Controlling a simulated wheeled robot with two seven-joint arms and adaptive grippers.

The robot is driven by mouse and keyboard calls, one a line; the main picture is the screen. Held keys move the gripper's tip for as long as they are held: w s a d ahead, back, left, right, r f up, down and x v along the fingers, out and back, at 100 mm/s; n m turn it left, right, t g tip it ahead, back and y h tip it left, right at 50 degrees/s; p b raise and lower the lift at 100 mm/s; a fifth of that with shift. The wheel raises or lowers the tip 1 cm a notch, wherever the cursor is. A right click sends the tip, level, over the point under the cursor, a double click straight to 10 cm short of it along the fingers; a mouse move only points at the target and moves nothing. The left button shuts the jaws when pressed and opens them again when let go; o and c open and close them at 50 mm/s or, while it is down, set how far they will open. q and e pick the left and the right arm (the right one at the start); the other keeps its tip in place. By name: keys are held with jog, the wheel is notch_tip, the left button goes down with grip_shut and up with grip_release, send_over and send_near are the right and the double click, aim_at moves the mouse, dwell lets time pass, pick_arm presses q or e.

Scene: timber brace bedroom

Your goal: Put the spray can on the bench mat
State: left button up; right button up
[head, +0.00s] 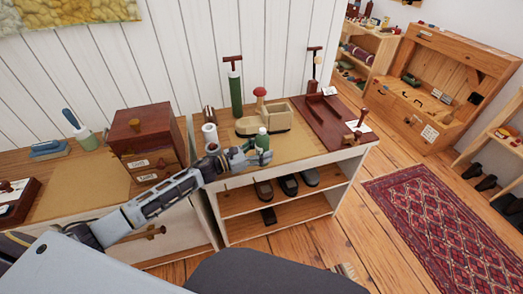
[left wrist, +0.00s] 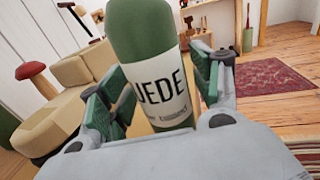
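The spray can (head: 262,139) is green with a pale label. It stands about upright at the front of the right-hand bench in the head view, and fills the middle of the left wrist view (left wrist: 158,75). My left gripper (head: 258,156) reaches in from the left. A tan mat-like surface (head: 292,146) covers part of the bench top. My right gripper is out of view.
A beige block-like object (head: 276,122) and a red-topped mushroom shape (head: 260,92) stand behind the can. A white roll (head: 210,133) stands left of it. A dark red board (head: 327,116) lies on the right. A red-brown drawer box (head: 145,140) stands on the left bench.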

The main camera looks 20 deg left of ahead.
pick_arm(q)
jog(key=shift+r, duration=0.1)
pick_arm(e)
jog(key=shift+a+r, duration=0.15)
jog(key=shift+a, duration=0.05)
pick_arm(q)
jog(key=shift+s+a, duration=0.3)
jog(key=shift+v, duration=1.05)
jog(key=shift+s+a, duration=0.4)
jog(key=shift+a, duration=0.05)
jog(key=shift+v, duration=0.95)
jog(key=shift+s+a+b, duration=0.15)
jog(key=shift+b, duration=0.15)
jog(key=shift+s+a, duration=0.35)
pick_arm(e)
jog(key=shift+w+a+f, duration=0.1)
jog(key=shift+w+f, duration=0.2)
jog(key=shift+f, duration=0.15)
